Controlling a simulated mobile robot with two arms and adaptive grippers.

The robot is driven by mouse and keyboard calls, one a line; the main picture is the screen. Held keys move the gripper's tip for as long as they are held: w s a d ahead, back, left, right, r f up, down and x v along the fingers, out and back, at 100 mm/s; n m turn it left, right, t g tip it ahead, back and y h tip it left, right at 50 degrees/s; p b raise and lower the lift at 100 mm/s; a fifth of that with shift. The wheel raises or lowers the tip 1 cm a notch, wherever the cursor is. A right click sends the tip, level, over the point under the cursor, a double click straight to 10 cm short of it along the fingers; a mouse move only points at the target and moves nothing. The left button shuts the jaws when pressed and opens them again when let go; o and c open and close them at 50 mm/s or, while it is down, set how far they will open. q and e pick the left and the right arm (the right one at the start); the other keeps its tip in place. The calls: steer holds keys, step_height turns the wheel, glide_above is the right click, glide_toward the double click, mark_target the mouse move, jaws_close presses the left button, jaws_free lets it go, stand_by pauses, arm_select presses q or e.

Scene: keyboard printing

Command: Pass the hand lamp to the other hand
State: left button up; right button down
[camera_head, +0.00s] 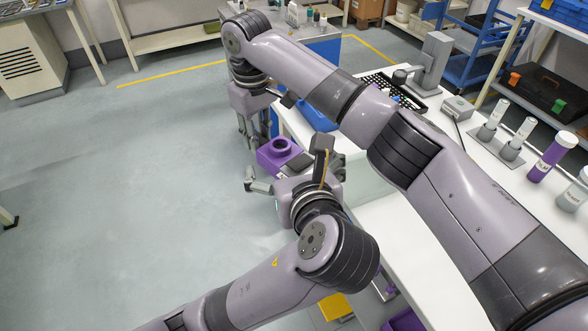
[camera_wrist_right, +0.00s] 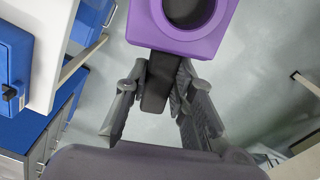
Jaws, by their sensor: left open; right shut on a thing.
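The hand lamp has a purple, boxy head with a dark round opening, and it shows in the head view (camera_head: 277,154) between the two grippers. In the right wrist view the lamp's head (camera_wrist_right: 207,43) is at the top, with its dark handle (camera_wrist_right: 157,88) between my right fingers. My right gripper (camera_head: 254,138) points down from above and is shut on the hand lamp, holding it above the floor. My left gripper (camera_head: 286,165) is open just below the lamp, its fingers spread to either side. Whether it touches the lamp cannot be told.
A white worktable (camera_head: 382,213) runs along the right, with a black rack (camera_head: 396,92), a tube stand (camera_head: 497,143) and a purple-bodied bottle (camera_head: 551,156). The table edge is close to the right of both grippers. The grey floor (camera_head: 150,190) on the left is clear.

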mark_target(278, 143)
arm_select(q)
steer(key=x, duration=0.9)
steer(key=shift+w+a+f, duration=0.1)
steer(key=shift+w+f, duration=0.15)
steer(key=shift+w, duration=0.1)
steer(key=shift+c, duration=0.6)
steer(key=c, duration=1.3)
steer(key=shift+c, duration=1.2)
arm_select(e)
steer(key=c, duration=1.5)
jaws_free()
arm_select(q)
steer(key=c, duration=0.4)
arm_select(e)
steer(key=shift+o, duration=1.1)
